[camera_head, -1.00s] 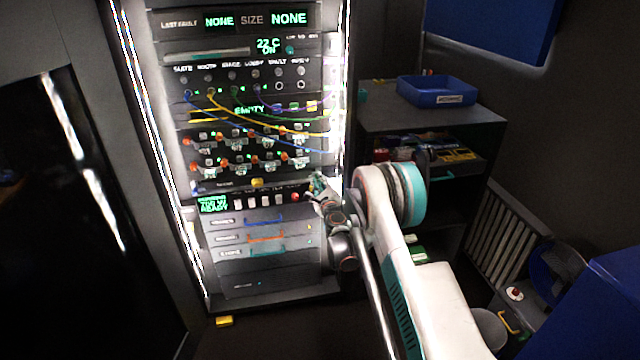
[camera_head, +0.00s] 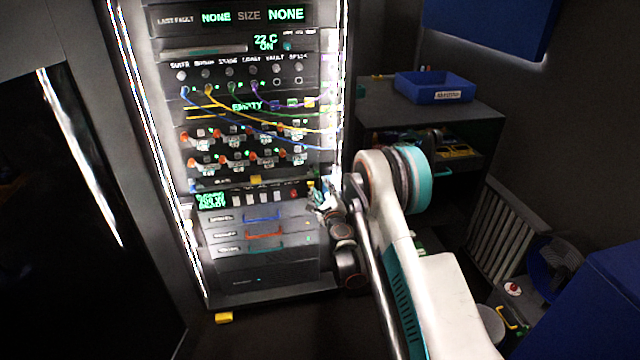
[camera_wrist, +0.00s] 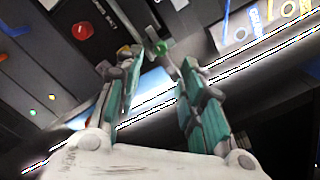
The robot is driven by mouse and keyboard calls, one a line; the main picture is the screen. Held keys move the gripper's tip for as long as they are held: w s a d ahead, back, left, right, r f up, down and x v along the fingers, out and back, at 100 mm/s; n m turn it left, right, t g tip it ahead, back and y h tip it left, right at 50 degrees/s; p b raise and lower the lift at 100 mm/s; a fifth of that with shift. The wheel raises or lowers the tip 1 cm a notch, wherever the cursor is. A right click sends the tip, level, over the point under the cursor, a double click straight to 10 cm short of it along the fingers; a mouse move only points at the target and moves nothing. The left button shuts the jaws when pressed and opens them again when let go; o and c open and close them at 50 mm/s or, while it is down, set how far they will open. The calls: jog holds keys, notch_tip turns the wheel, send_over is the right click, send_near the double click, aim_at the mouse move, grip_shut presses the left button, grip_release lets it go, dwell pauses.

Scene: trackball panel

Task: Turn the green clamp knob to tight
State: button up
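A small green knob (camera_wrist: 160,47) shows in the wrist view just beyond and between my fingertips; I take it for the clamp knob. Its pointer is too small to read. My gripper (camera_wrist: 153,57) is open, with its two teal-padded fingers apart on either side of the knob's line of sight. I cannot tell whether either finger touches it. In the head view my gripper (camera_head: 317,197) is at the lower right of the lit rack panel (camera_head: 250,185), and it hides the knob there.
A red button (camera_wrist: 82,31) lies left of the fingers in the wrist view. Below the panel are drawers with blue, orange and teal handles (camera_head: 262,235). Cables (camera_head: 262,125) hang across the rack higher up. A dark shelf with a blue bin (camera_head: 433,88) stands right of the rack.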

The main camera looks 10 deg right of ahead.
jog(key=s, duration=0.5)
jog(key=s+a+r+n+g+y, duration=0.1)
jog(key=a+r+n+y, duration=0.2)
jog(key=r, duration=0.5)
jog(key=s+a+r+n+g, duration=0.1)
jog(key=a+r+n, duration=0.1)
jog(key=r+n, duration=0.45)
jog(key=s+a+r+n+g+y, duration=0.25)
jog(key=s+r+n, duration=0.45)
jog(key=s+r, duration=0.4)
jog(key=s+d+f+n+g+h, duration=0.1)
jog(key=s+d+n+g, duration=0.1)
jog(key=s, duration=0.9)
jog(key=s+d+f+n+g+h, duration=0.1)
jog(key=s+n, duration=0.4)
jog(key=s, duration=0.7)
jog(key=s+d+f+n+g+h, duration=0.1)
jog(key=s+d+n+g+h, duration=0.2)
jog(key=s, duration=0.8)
jog(key=shift+s+d+f+n, duration=0.25)
jog(key=shift+s+n, duration=0.1)
jog(key=shift+s, duration=0.05)
